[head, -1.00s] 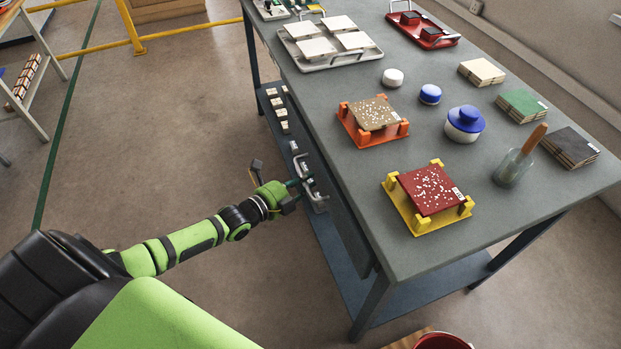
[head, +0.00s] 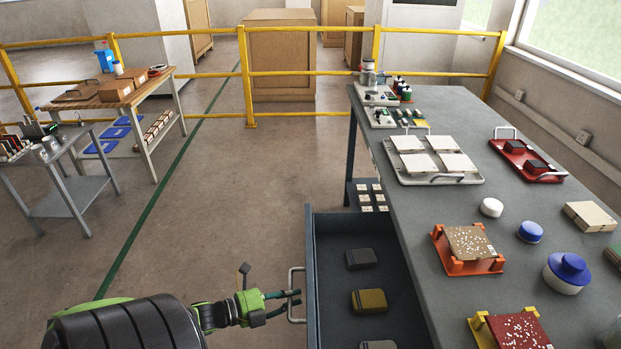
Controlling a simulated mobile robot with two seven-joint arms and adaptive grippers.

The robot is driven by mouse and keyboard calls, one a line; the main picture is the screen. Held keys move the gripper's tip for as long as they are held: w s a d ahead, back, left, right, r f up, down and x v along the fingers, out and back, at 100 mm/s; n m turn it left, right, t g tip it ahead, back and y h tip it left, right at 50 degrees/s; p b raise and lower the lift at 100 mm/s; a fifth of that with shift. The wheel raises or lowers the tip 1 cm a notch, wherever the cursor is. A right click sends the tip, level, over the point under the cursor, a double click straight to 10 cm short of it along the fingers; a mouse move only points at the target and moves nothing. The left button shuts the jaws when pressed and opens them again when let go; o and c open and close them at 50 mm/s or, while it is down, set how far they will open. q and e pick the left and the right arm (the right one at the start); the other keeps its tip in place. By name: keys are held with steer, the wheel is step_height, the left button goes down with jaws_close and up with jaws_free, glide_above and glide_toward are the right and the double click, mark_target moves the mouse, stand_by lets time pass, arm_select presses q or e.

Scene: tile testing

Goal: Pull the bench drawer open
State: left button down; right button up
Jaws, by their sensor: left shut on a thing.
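The bench drawer (head: 324,243) stands pulled out from the left side of the grey bench (head: 421,218). Its inside shows, with a dark grey block (head: 361,259), an olive block (head: 369,301) and a grey block at the lower picture edge. The drawer's metal handle (head: 292,296) is a bar on its left front face. My left gripper (head: 289,298) is shut on the handle, its dark fingers around the bar. My right gripper is not in view.
On the bench top are a tray of white tiles (head: 398,172), a red tray (head: 508,147), an orange stand (head: 452,266) and a blue-lidded jar (head: 566,275). A wooden table (head: 128,92) and a grey cart (head: 66,196) stand at left. The floor between is clear.

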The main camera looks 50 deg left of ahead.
arm_select(q)
steer(key=shift+s+a, duration=0.85)
steer(key=shift+s, duration=0.1)
steer(key=c, duration=1.1)
jaws_free()
steer(key=shift+c, duration=0.2)
steer(key=v, duration=1.2)
